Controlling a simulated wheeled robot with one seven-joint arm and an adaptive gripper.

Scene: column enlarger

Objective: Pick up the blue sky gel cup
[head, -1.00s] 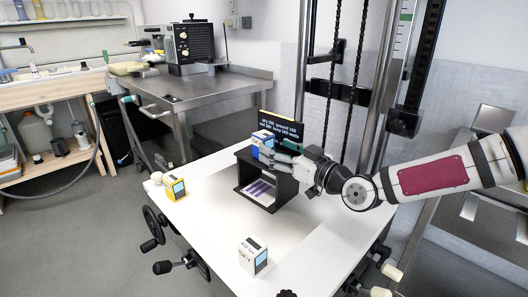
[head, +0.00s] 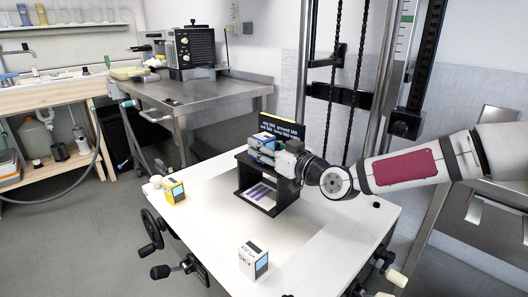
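My gripper (head: 265,148) reaches in from the right at the level of the stand's top. Its fingers overlap the blue item and hide much of it. I cannot tell whether the fingers are closed on it or only around it, or whether it rests on the stand.
A yellow box (head: 175,191) stands left on the white table (head: 205,222), and a white box (head: 253,260) at its front. A dark text sign (head: 281,130) stands behind the black stand. Metal columns and chains rise behind. The table's front left is clear.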

